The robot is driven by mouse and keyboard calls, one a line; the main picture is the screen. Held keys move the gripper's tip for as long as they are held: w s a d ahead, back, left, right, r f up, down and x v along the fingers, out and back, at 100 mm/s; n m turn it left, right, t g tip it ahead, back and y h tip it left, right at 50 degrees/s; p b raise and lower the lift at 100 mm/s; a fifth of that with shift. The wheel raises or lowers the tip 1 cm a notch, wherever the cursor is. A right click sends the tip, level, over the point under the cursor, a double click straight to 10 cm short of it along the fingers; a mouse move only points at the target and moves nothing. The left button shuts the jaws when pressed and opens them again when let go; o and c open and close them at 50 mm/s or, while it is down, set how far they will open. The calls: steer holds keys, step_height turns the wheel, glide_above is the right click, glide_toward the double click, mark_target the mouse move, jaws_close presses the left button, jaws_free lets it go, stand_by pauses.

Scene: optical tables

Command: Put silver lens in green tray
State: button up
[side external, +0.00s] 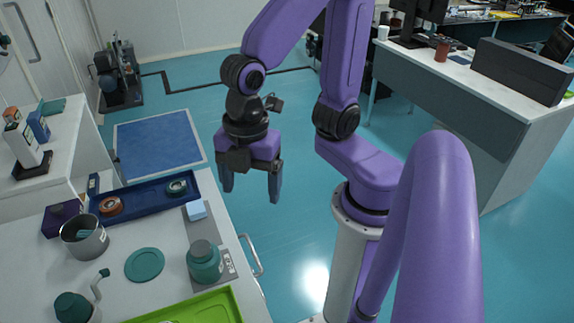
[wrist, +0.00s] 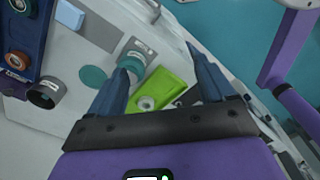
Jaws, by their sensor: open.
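A silver-rimmed round lens with a dark centre (side external: 177,187) sits in the right part of the blue tray (side external: 150,203) in the side view. The bright green tray (side external: 222,304) is cut off at the bottom edge there. In the wrist view the green tray (wrist: 178,82) shows between my fingers, with a round silvery piece (wrist: 147,103) in it; I cannot tell whether that is also a lens. My gripper (side external: 251,195) is open and empty, fingers pointing down, apart from everything. Its open fingers also show in the wrist view (wrist: 156,58).
An orange ring (side external: 110,206) lies in the blue tray. A metal cup (side external: 84,240), teal disc (side external: 144,265), teal jar (side external: 204,262) and teal bottle with a spout (side external: 75,307) stand on the white table. A small pale block (side external: 196,210) is beside the blue tray.

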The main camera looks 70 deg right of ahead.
steer(key=s+d+m, duration=0.4)
steer(key=d+m, duration=0.2)
steer(key=shift+s+d, duration=0.2)
steer(key=shift+d, duration=0.15)
stand_by(0.9)
